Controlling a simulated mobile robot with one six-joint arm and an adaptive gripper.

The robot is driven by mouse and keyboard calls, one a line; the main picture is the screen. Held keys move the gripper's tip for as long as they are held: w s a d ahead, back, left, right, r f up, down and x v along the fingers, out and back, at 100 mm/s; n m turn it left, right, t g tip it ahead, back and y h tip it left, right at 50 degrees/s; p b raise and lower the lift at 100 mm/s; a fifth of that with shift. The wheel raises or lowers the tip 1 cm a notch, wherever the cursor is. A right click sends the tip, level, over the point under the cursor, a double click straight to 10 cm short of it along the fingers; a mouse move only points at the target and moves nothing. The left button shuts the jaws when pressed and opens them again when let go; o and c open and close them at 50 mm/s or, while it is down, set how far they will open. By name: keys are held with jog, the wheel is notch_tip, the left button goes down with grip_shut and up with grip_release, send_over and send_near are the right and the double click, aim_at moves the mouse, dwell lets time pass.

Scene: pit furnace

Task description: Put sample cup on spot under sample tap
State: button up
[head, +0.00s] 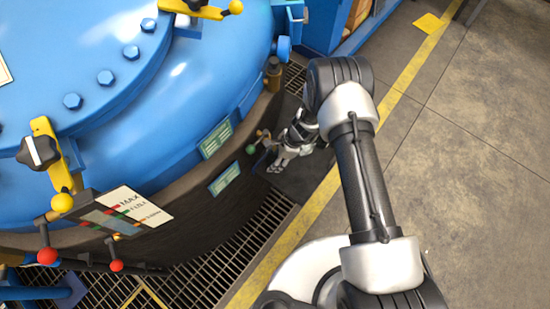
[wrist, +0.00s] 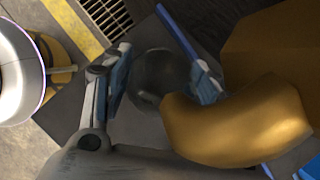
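The sample cup appears as a dark grey round vessel (wrist: 160,72) between the two fingers of my gripper (wrist: 162,82) in the wrist view. The brass spout of the sample tap (wrist: 235,128) is large in the wrist view, close to the cup, and hides part of the right finger. In the head view my gripper (head: 277,162) is low beside the furnace wall, by the tap's green-knobbed handle (head: 252,148). I cannot make out the cup there. The spot under the tap is not clearly visible.
The blue furnace (head: 190,110) with its dark lower wall fills the left. A floor grating (head: 240,250) runs along its foot. Open concrete floor (head: 480,130) lies right of the yellow line.

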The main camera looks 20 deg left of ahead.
jog(key=o, duration=0.3)
jog(key=shift+r, duration=0.15)
jog(key=shift+r+p, duration=0.3)
jog(key=shift+p, duration=0.05)
jog(key=p+v, duration=0.3)
jog(key=v, duration=0.8)
jog(key=shift+d+r, duration=0.2)
